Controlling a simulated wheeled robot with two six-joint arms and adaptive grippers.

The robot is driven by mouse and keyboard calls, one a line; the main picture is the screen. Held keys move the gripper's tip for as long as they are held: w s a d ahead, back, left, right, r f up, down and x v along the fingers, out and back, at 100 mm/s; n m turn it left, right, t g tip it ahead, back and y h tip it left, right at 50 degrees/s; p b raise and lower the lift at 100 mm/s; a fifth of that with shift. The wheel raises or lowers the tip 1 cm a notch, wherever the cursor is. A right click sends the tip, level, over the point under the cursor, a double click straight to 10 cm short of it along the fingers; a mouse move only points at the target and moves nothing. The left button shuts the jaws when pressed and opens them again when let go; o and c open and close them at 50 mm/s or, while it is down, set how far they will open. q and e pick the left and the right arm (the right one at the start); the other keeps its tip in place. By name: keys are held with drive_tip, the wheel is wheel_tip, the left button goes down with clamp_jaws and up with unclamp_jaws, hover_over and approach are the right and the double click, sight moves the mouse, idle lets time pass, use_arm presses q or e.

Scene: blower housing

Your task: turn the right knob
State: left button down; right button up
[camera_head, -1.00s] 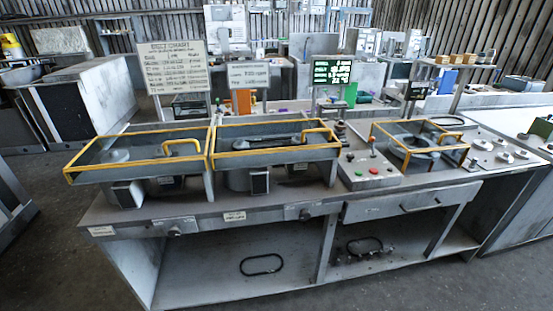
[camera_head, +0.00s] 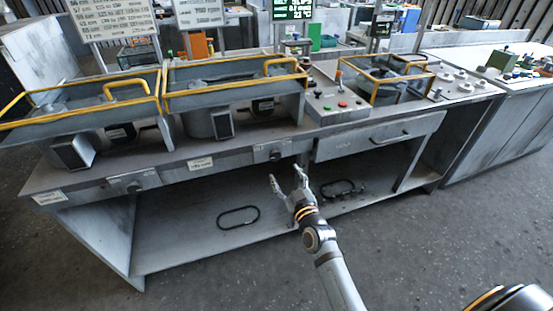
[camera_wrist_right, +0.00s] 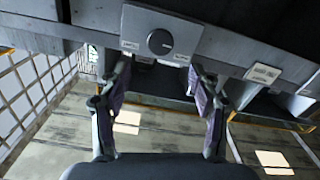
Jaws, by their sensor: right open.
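The right knob (camera_head: 275,155) is a small dark round knob on the bench's front edge, below the second yellow-framed tray. In the right wrist view the knob (camera_wrist_right: 160,42) sits on a pale plate, above the gap between the fingertips. My right gripper (camera_head: 287,177) is open and empty, just below and in front of the knob; its fingers (camera_wrist_right: 158,78) show apart in the wrist view and do not touch the knob. A similar left knob (camera_head: 137,181) is further left on the same edge. My left gripper is not in view.
The workbench (camera_head: 235,165) carries yellow-framed trays (camera_head: 235,87) and a control box (camera_head: 337,105) with coloured buttons. A drawer (camera_head: 375,137) is right of the knob. An open lower shelf (camera_head: 180,245) holds black oval loops. The floor in front is clear.

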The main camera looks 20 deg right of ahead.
sight(276, 156)
drive_tip(key=w, duration=0.9)
drive_tip(key=shift+w+a+p, duration=0.15)
drive_tip(key=shift+w+p, duration=0.05)
drive_tip(key=shift+p, duration=0.15)
drive_tip(key=shift+c, duration=0.3)
drive_tip(key=c, duration=1.1)
drive_tip(key=shift+m, duration=1.4)
drive_tip(key=o, duration=1.2)
drive_tip(key=shift+c, duration=0.2)
